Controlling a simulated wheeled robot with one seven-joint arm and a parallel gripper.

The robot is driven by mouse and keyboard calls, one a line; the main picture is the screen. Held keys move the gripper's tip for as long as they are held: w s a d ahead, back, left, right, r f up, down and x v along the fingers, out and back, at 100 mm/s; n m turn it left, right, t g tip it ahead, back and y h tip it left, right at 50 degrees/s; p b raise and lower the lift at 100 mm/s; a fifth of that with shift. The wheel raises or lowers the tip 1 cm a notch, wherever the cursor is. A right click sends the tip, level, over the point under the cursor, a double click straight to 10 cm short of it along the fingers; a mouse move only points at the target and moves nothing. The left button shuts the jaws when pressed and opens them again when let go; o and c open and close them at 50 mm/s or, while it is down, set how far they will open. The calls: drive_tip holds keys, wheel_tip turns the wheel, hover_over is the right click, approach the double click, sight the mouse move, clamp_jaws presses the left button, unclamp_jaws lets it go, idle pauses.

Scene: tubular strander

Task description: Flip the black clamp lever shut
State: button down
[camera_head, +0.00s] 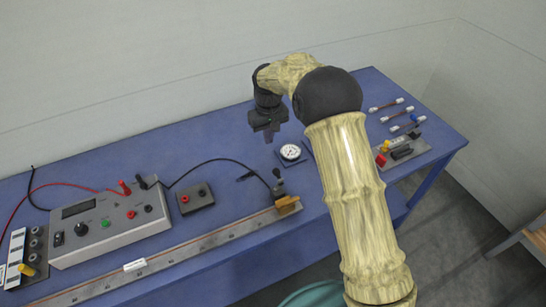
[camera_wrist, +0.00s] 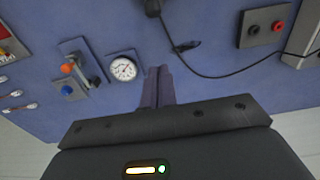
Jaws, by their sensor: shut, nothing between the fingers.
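A dark upright piece that looks like the black clamp lever (camera_head: 278,186) stands at the right end of the long rail (camera_head: 210,240), beside a tan block (camera_head: 288,206). A dark piece at the top edge of the wrist view (camera_wrist: 153,7) appears to be the same part, mostly cut off. I cannot tell its exact lever angle. My gripper (camera_head: 269,136) points down above the table, behind and apart from the lever. Its two fingers (camera_wrist: 158,87) are together and empty in the wrist view.
A round dial gauge (camera_head: 290,152) lies close to my gripper. A fixture with orange and blue knobs (camera_wrist: 75,68) is beside it, mostly hidden by my arm in the head view. A grey meter box (camera_head: 110,225) and a small terminal box (camera_head: 195,198) stand left. A black cable crosses the table.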

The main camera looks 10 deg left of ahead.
drive_tip(key=s+d+f+p, duration=0.2)
drive_tip(key=s+f+p, duration=0.1)
drive_tip(key=f, duration=0.4)
drive_tip(key=shift+d+f+p, duration=0.15)
drive_tip(key=shift+p, duration=0.6)
drive_tip(key=shift+b, duration=0.35)
